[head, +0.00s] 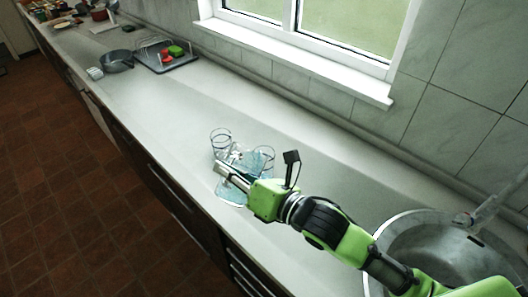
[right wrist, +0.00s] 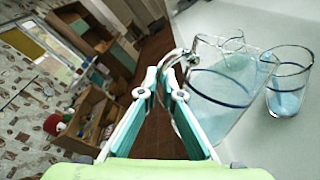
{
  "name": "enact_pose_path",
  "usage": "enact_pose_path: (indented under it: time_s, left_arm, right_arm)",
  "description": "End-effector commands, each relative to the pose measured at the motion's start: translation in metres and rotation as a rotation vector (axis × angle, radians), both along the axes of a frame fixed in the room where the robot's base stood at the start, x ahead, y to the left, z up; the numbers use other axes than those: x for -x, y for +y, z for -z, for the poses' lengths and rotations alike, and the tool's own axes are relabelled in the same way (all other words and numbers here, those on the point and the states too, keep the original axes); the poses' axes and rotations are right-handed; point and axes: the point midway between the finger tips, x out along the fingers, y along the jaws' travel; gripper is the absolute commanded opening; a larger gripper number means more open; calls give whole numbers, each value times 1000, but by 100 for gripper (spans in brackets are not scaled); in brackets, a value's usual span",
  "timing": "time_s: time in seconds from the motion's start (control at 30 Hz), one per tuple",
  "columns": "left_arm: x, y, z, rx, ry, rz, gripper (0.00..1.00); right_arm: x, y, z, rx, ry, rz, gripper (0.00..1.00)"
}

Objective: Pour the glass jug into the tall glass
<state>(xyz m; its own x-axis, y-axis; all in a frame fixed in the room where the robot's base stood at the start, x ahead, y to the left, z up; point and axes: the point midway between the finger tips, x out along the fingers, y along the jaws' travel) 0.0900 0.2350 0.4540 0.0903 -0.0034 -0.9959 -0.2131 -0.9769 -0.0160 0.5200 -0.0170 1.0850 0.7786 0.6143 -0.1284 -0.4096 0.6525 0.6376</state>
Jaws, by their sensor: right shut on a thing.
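The clear glass jug (right wrist: 225,85), with blue bands and pale blue liquid, has its handle between the fingertips of my right gripper (right wrist: 168,72), which is shut on it. In the head view my right gripper (head: 220,168) is low over the counter, and it partly hides the clear glassware there. A clear glass (right wrist: 290,82) with pale blue liquid stands close beside the jug in the right wrist view. In the head view a clear rim (head: 220,134) shows behind the gripper and another clear vessel (head: 264,157) to its right. Overlap makes it hard to tell which is the tall glass. My left gripper is out of view.
The grey counter (head: 170,120) is clear around the glassware. A round metal sink (head: 440,245) with a tap lies at the right. A dark pan (head: 117,60) and a tray (head: 183,62) with red and green items stand far left. A tiled wall and window line the back.

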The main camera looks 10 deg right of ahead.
Motion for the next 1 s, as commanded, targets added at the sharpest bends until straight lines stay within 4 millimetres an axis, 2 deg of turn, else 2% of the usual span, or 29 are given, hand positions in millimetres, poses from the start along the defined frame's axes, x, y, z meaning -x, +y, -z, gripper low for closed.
enact_pose_path:
  time_s: [0.03, 1.0]
  left_arm:
    - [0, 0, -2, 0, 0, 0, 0]
    - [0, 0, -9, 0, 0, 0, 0]
  right_arm:
    - [-1, 0, -7, -9, -8, -1, 0]
    - [-4, -3, -15, -57, 42, -1, 0]
